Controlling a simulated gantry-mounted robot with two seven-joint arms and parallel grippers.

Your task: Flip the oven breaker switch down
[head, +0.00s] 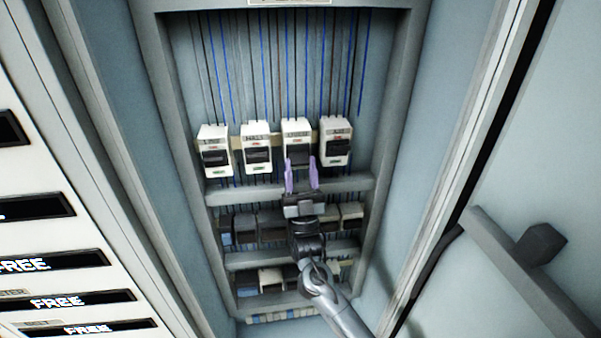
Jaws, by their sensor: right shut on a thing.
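Several white breakers stand in a row in the cabinet's upper part. The third from the left is the breaker (297,127) at my right gripper; its small label is too blurred to read surely, but may say oven. Its dark switch (299,157) sits between the purple fingertips of my right gripper (301,165), which reaches up from below and is shut on it. The fingers hide the lower part of this breaker, so I cannot tell whether the switch is up or down. My left gripper is out of view.
Other white breakers stand left (256,135) and right (336,130). Grey rails (345,186) and rows of smaller modules (245,226) lie below. The cabinet's side walls are close; an open door (530,190) is at right. Panels with FREE displays (55,262) are at left.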

